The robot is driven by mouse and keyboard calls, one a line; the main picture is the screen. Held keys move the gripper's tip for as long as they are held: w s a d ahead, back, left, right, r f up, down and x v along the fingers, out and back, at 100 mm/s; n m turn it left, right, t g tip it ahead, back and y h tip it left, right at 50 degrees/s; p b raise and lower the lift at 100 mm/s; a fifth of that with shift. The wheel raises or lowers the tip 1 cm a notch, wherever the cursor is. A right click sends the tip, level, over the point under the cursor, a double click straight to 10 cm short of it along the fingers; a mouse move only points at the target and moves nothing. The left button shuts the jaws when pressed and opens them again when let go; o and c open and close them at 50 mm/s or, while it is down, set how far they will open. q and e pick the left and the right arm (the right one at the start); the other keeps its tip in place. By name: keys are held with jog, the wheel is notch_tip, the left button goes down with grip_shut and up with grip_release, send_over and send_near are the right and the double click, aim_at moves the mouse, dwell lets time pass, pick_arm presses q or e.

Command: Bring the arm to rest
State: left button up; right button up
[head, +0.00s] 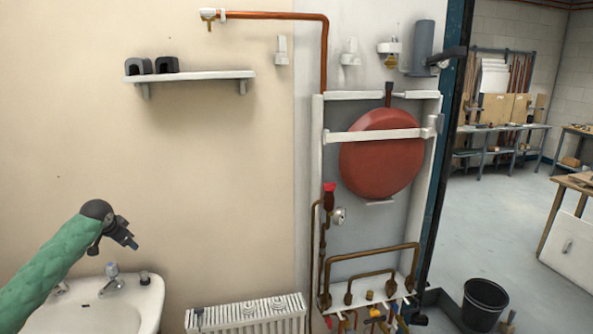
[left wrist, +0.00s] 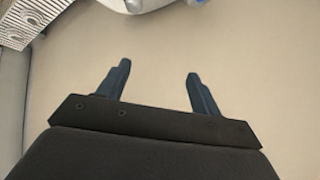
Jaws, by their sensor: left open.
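My left arm in its green sleeve (head: 48,262) comes in from the left in the head view. My left gripper (head: 132,242) is in the air in front of the beige wall, above the sink. In the left wrist view its two dark fingers (left wrist: 157,85) stand wide apart with only bare wall between them. The gripper is open, empty and touches nothing that I can see. My right gripper is not in either view.
A white sink (head: 150,299) with a tap (head: 112,275) lies below the left gripper. A radiator (head: 250,315) is to its right, a wall shelf (head: 195,76) above. A red vessel (head: 382,160) and copper pipes stand further right. The wall between shelf and radiator is clear.

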pick_arm(q)
jog(key=s+d+f+n+t, duration=0.1)
jog(key=s+d+f, duration=0.1)
jog(key=d+f, duration=0.55)
jog(key=s+d+f+t, duration=0.1)
jog(key=s+d+f, duration=0.1)
jog(key=d+f, duration=0.5)
jog(key=s+d+f+g, duration=0.1)
jog(key=s+d+f, duration=0.5)
jog(key=f, duration=0.4)
jog(key=s+d+f+g, duration=0.1)
jog(key=s+d+f, duration=0.3)
jog(key=s+f, duration=0.5)
jog(key=s+d+f+g, duration=0.2)
jog(key=s+d+f, duration=0.3)
jog(key=s, duration=0.9)
jog(key=s+d+f+n+g+h, duration=0.1)
jog(key=s+d+f, duration=0.3)
jog(key=s+f, duration=0.8)
jog(key=s+d+f+n+g, duration=0.1)
jog(key=s+d+f+g, duration=0.2)
jog(key=s, duration=1.4)
notch_tip(320, 180, down, 6)
jog(key=d, duration=0.2)
jog(key=shift+d+h, duration=0.35)
jog(key=shift+h, duration=0.05)
